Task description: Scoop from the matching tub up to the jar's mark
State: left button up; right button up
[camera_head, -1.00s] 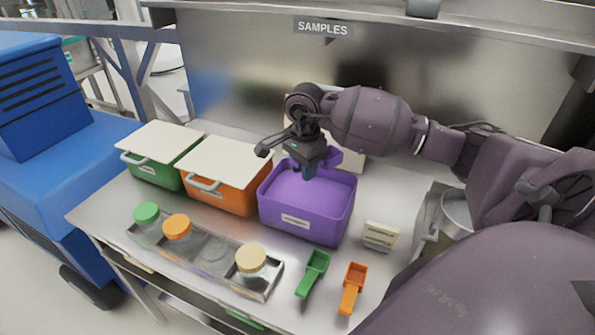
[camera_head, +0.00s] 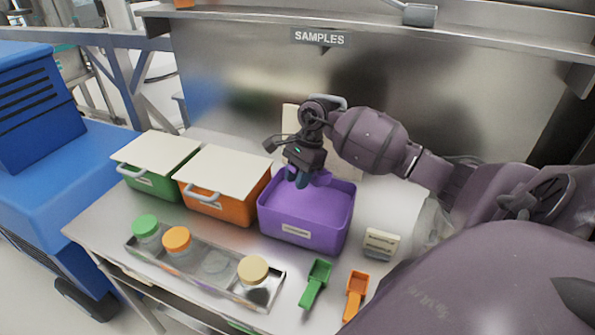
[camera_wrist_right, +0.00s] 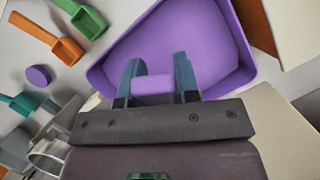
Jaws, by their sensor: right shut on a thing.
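My right gripper (camera_head: 299,181) is shut on a purple scoop (camera_head: 322,177) over the open purple tub (camera_head: 300,232), at its far side. In the right wrist view the scoop's purple handle (camera_wrist_right: 153,88) lies between the fingers (camera_wrist_right: 158,78); its bowl and any load cannot be made out. The tub holds purple contents. A clear open jar (camera_head: 430,222) stands right of the tub, partly behind my arm; its mark cannot be seen. It also shows in the wrist view (camera_wrist_right: 48,158). A purple lid (camera_wrist_right: 40,75) lies nearby. My left gripper is not in view.
Closed green (camera_head: 152,184) and orange (camera_head: 222,207) tubs stand left of the purple one. A metal tray (camera_head: 213,285) in front holds lidded jars. A back wall and shelf bound the bench.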

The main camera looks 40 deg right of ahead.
pick_arm(q)
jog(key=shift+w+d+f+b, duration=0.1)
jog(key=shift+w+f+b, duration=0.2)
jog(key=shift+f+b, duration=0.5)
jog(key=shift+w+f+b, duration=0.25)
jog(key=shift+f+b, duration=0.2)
jog(key=shift+b, duration=0.7)
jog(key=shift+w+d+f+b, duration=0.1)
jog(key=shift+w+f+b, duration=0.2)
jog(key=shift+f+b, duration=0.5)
pick_arm(e)
notch_tip(320, 180, down, 10)
jog(key=shift+r, duration=0.25)
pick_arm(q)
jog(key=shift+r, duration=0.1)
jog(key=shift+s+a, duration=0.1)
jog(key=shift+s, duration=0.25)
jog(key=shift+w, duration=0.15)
